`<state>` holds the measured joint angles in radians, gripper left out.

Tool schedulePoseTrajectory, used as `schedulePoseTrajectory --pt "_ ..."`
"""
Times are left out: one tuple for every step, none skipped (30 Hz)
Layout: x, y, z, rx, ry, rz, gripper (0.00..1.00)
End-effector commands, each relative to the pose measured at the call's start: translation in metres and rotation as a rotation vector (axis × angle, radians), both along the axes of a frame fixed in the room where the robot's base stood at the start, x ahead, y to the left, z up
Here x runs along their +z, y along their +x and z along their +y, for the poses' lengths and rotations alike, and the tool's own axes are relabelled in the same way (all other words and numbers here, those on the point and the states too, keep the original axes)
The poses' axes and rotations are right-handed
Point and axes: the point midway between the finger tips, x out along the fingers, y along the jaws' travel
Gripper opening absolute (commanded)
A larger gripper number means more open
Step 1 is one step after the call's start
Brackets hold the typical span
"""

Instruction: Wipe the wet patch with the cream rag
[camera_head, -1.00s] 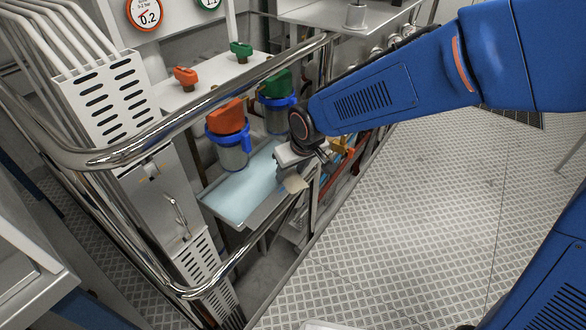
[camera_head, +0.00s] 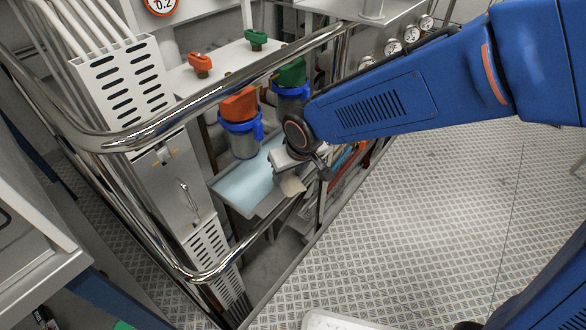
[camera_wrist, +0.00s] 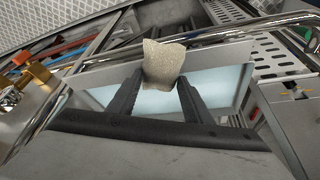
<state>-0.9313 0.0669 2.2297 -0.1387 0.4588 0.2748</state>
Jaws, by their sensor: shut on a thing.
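The cream rag (camera_wrist: 164,62) is pinched between the fingertips of my gripper (camera_wrist: 160,84) in the wrist view. In the head view the rag (camera_head: 292,184) hangs below my gripper (camera_head: 296,172), at the right end of a shallow tray (camera_head: 247,212). The tray's floor is pale blue; it shows behind the fingers in the wrist view (camera_wrist: 212,92). I cannot make out a separate wet patch on it. The rag appears above the tray's edge; whether it touches the tray I cannot tell.
A chrome rail (camera_head: 210,92) runs above and in front of the tray. Blue-collared filter housings with an orange cap (camera_head: 240,104) and a green cap (camera_head: 291,74) stand behind it. A slotted white panel (camera_head: 122,82) is at left. Open patterned floor (camera_head: 420,220) lies at right.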

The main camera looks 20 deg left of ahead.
Motion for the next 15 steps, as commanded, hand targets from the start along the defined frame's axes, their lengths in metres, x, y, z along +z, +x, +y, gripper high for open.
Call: schedulePoseTrajectory --pt "-0.0018 -0.0029 0.0000 0.000 -0.003 0.003 0.20" --pt "-0.0020 -0.0036 0.0002 0.000 -0.003 0.003 0.20" --pt "-0.0022 -0.0041 0.0004 -0.001 -0.003 0.003 0.20" --pt "-0.0023 -0.0043 0.0004 -0.001 -0.003 0.004 0.20" --pt "-0.0024 -0.0045 0.0004 -0.001 -0.004 0.003 0.20" --pt "-0.0026 -0.0045 0.0003 -0.001 -0.004 0.003 0.20" --pt "-0.0026 -0.0046 0.0002 -0.001 -0.004 0.003 0.20" --pt "-0.0027 -0.0046 0.0002 -0.001 -0.004 0.003 0.20" --pt "-0.0028 -0.0047 0.0001 -0.001 -0.005 0.004 0.20" --pt "-0.0029 -0.0047 0.0001 -0.001 -0.005 0.004 0.20" --pt "-0.0028 -0.0047 0.0000 -0.001 -0.005 0.004 0.20" --pt "-0.0021 -0.0047 0.0000 -0.001 -0.005 0.004 0.20" --pt "-0.0009 -0.0047 0.0001 -0.001 -0.005 0.004 0.20" --pt "0.0006 -0.0046 0.0002 -0.001 -0.003 0.004 0.20" --pt "0.0035 -0.0045 0.0002 -0.001 -0.003 0.004 0.20"
